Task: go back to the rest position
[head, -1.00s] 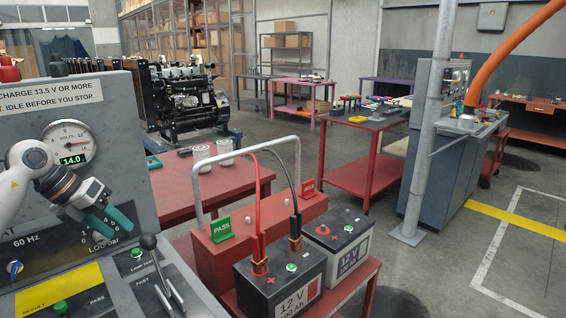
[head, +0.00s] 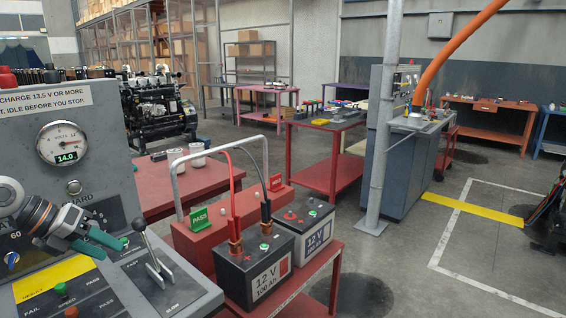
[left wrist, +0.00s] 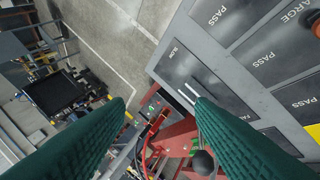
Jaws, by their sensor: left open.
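My left gripper (head: 94,247) is in front of the grey test console (head: 90,125), at the left of the head view. Its green fingers are apart with nothing between them. In the left wrist view the two fingers (left wrist: 155,110) also stand apart and empty. A lever with a black ball knob (head: 140,225) rises from the console's sloped panel just right of the fingers. In the left wrist view a dark round knob (left wrist: 203,162) shows close to the right finger; whether they touch cannot be told. My right gripper is not in view.
A voltage gauge (head: 62,143) reads 14.0. Right of the console, two 12 V batteries (head: 252,274) stand on a red cart (head: 322,272), with red and black cables on one. A grey pole (head: 381,150) and a grey cabinet (head: 412,165) stand farther right. Open floor (head: 405,262) lies at the right.

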